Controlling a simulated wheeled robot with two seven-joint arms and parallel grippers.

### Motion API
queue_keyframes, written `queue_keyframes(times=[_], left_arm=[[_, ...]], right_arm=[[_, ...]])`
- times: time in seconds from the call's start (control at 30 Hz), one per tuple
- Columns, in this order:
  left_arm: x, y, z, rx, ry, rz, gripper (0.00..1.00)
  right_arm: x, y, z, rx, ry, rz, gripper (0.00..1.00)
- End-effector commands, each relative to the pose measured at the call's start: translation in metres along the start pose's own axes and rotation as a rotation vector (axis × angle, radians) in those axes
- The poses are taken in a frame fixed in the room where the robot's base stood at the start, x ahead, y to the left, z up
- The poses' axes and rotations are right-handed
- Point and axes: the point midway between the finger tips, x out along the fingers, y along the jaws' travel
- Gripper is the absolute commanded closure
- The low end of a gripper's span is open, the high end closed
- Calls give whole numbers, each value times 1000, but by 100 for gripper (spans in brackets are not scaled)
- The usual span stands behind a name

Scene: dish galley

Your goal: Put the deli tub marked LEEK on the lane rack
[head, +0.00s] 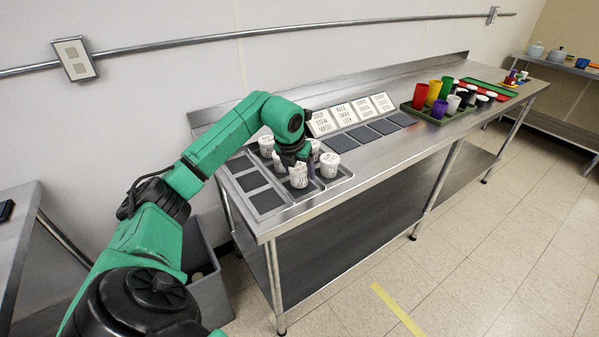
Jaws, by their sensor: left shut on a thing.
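Several white deli tubs with dark lettering stand in a grey tray (270,211) at the near end of the steel counter. One tub (266,146) is at the back left, one (329,165) at the right, one (298,177) at the front. The lettering is too small to tell which is LEEK. My left gripper (304,166) reaches down among them, shut on a tub that seems to be the front one; its fingers are partly hidden. A row of lettered cards (343,115) with dark pads (342,143) in front, perhaps the lane rack, stands to the right.
A green tray (447,118) of coloured cups stands farther along the counter (385,158), with a red and green board (487,88) beyond. Bare steel runs along the counter's front. A grey bin (207,283) is on the floor at left.

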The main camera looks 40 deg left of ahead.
Motion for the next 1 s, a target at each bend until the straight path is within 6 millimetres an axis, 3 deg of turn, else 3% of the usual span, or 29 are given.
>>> queue_keyframes(times=[0.4,0.43,0.5,0.8,0.87,1.0], left_arm=[[13,0,-5,0,-1,0,87],[12,0,-5,0,-1,0,19],[12,0,-5,0,-1,-1,0],[5,0,-3,0,-3,-1,0],[-3,0,-3,1,-4,-1,0],[-40,0,-2,1,-9,0,0]], right_arm=[[3,-12,-2,3,4,-16,50],[2,-13,-2,3,4,-17,50],[2,-14,-3,3,4,-19,50],[0,-13,-3,1,4,-17,50],[3,-12,-3,0,4,-16,50],[8,-10,-2,-1,3,-13,50]])
